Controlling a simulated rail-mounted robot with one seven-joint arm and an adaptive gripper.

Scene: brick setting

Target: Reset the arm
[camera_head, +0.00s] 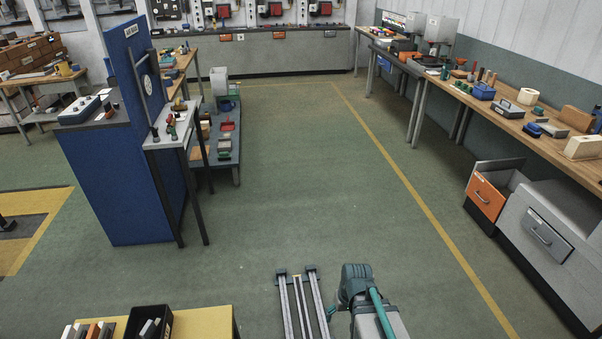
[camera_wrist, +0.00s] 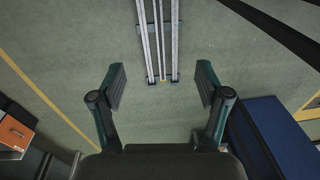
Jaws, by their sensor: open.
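My gripper (camera_wrist: 160,88) shows in the wrist view with its two fingers spread wide and nothing between them. Beyond the fingers, my rail (camera_wrist: 158,40) lies on the green floor. In the head view, part of my arm (camera_head: 362,292) stands beside my rail (camera_head: 302,305) at the bottom centre. The gripper's fingertips cannot be made out in the head view.
A blue partition (camera_head: 115,165) with a small side table stands at left. A long workbench (camera_head: 520,120) with many items runs along the right wall, above an open orange-fronted drawer (camera_head: 486,197). A yellow table (camera_head: 205,322) is at bottom left. The middle floor is clear.

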